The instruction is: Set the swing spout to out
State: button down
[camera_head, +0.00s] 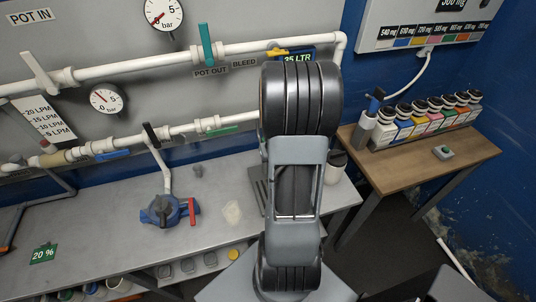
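A thin white spout (161,167) hangs from the lower white pipe on the back wall, below a dark lever handle (151,135). It looks like the swing spout; no label on it can be read. It slants down to the right and ends just above or behind a blue fitting with a red handle (168,211) on the grey bench (110,240). I cannot tell whether they touch. My gripper is not in view; my arm fills the middle of the picture and hides part of the pipes and bench behind it.
A teal lever (206,44) and a green lever (222,131) sit on the pipes. Gauges (107,98) hang on the wall. A green "20 %" sign (43,254) lies at the left. A wooden table (460,145) with several bottles stands right.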

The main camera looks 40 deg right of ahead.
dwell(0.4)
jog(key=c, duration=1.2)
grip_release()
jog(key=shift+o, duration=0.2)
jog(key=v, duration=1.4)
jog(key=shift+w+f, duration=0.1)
